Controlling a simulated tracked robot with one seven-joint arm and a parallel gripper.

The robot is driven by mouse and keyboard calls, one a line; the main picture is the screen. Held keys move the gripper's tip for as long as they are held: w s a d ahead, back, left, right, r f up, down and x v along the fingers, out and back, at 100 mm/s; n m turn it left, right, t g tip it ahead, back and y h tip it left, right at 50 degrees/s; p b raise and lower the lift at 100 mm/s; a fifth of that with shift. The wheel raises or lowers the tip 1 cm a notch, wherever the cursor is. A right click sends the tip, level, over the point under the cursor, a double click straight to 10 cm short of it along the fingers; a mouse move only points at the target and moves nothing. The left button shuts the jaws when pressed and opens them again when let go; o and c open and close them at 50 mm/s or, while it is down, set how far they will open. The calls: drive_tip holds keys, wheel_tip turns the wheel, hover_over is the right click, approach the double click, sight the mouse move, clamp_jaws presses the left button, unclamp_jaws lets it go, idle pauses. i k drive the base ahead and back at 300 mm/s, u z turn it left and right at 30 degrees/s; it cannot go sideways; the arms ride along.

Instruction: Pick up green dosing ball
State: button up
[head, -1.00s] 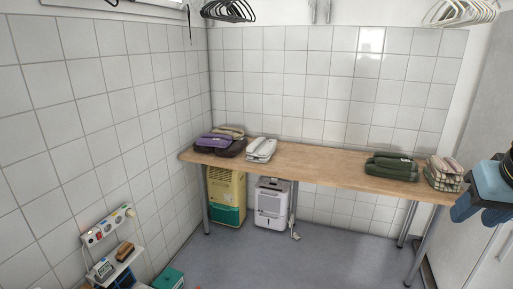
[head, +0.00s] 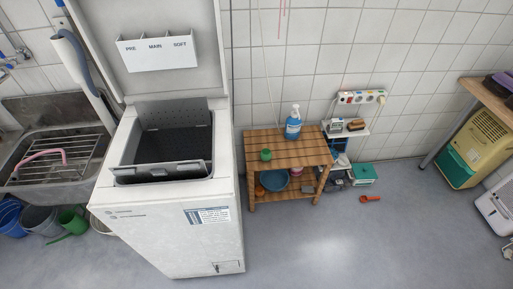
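A small green object (head: 266,155), which looks like the green dosing ball, sits on the top of a low slatted wooden table (head: 284,147) in the head view. It is near the table's left side, close to the white washing machine. A blue bottle with a white spray top (head: 293,123) stands behind it to the right. My gripper is not in view.
The open top-loading washer (head: 170,225) stands left of the wooden table. A metal sink (head: 45,170) with buckets below is at far left. A small white shelf (head: 346,130) and teal box (head: 363,174) are right of the table. Grey floor (head: 330,240) in front is clear.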

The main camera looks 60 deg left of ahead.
sight(265, 155)
drive_tip(key=z, duration=0.1)
drive_tip(key=i, duration=0.15)
drive_tip(key=u, duration=2.3)
drive_tip(key=k, duration=0.95)
drive_tip(key=u, duration=0.2)
drive_tip(key=i, duration=0.95)
drive_tip(key=z, duration=0.05)
